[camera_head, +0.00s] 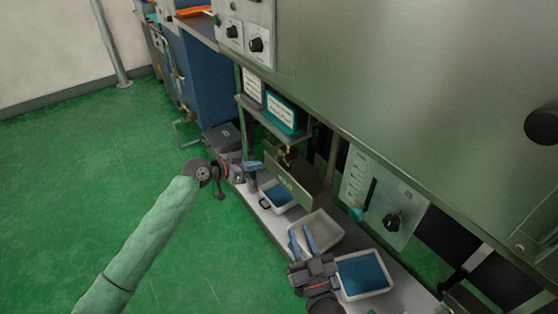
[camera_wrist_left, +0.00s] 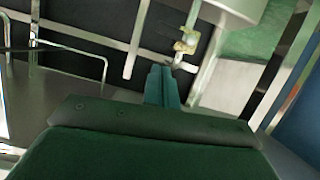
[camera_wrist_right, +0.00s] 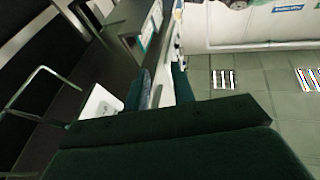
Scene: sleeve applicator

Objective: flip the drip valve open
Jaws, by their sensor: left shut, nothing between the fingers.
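The drip valve (camera_head: 287,153) is a small brass fitting under the teal-fronted box on the bench. It also shows in the left wrist view (camera_wrist_left: 186,43), just beyond and right of the fingertips; its lever position is too small to tell. My left gripper (camera_head: 258,165) is shut and empty, to the left of the valve and apart from it. Its closed fingers show in the left wrist view (camera_wrist_left: 163,72). My right gripper (camera_head: 302,236) is open and empty over the trays, lower and to the right. The valve does not show clearly in the right wrist view.
A green-grey panel (camera_head: 288,182) stands just below the valve. Trays with blue contents (camera_head: 345,296) and a pale tray (camera_head: 332,232) line the narrow shelf. A control plate with a black knob (camera_head: 392,222) is at the right. Green floor on the left is open.

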